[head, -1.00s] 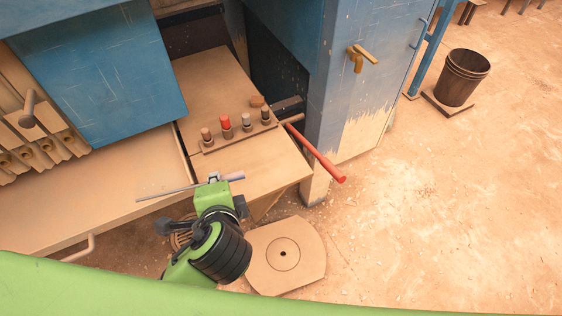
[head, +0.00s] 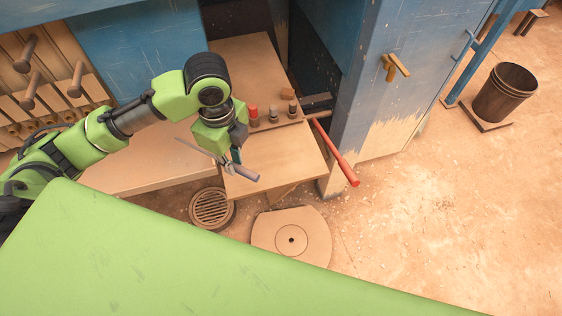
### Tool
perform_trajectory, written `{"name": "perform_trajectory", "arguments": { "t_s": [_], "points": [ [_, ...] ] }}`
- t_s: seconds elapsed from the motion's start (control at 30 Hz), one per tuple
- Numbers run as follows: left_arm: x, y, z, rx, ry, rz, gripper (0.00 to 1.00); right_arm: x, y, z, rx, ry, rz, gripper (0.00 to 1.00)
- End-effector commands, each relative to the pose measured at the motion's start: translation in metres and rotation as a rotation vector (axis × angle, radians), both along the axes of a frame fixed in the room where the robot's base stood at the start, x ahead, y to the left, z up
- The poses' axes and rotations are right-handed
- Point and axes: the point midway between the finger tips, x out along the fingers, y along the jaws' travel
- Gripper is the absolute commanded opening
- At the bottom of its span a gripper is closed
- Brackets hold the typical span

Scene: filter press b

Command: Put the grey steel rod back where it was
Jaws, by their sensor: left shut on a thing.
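The grey steel rod (head: 248,175) is in my left gripper (head: 233,163), which is shut on it. The rod slants from upper left, where it is thin, to a thicker end at lower right. It appears over the front left part of the tan bench top (head: 283,164); I cannot tell the exact height of the rod above it. The gripper hides the rod's middle. My right gripper is not in view.
A rack with several knobs (head: 273,113) stands on the bench, partly behind my arm. A red-handled lever (head: 336,152) sticks out at its right. A round floor grate (head: 212,207) and a round plate (head: 290,240) lie below. A bucket (head: 504,92) stands far right.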

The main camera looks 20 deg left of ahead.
Motion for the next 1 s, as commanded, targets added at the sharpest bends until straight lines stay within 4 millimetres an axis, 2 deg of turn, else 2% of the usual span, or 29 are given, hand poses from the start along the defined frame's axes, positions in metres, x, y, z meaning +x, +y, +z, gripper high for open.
{"name": "perform_trajectory", "arguments": {
  "t_s": [0.07, 0.17, 0.47, 0.7, 0.83, 1.0],
  "points": [
    [0.001, 0.0, 0.005, 0.002, 0.015, -0.004, 0.0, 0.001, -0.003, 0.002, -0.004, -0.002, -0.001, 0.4],
    [0.011, -0.006, 0.001, 0.0, 0.025, -0.005, 0.0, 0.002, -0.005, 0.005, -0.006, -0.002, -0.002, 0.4],
    [0.072, -0.033, -0.028, 0.0, 0.023, -0.003, 0.0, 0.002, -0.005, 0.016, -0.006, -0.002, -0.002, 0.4],
    [0.105, -0.048, -0.068, 0.002, 0.025, -0.004, 0.0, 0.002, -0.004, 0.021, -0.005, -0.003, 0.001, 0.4],
    [0.116, -0.052, -0.082, 0.002, 0.023, -0.005, 0.0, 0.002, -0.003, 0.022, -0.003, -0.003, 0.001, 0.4],
    [0.122, -0.054, -0.09, 0.002, 0.022, -0.005, 0.0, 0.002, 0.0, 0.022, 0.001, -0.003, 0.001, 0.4]
  ]
}}
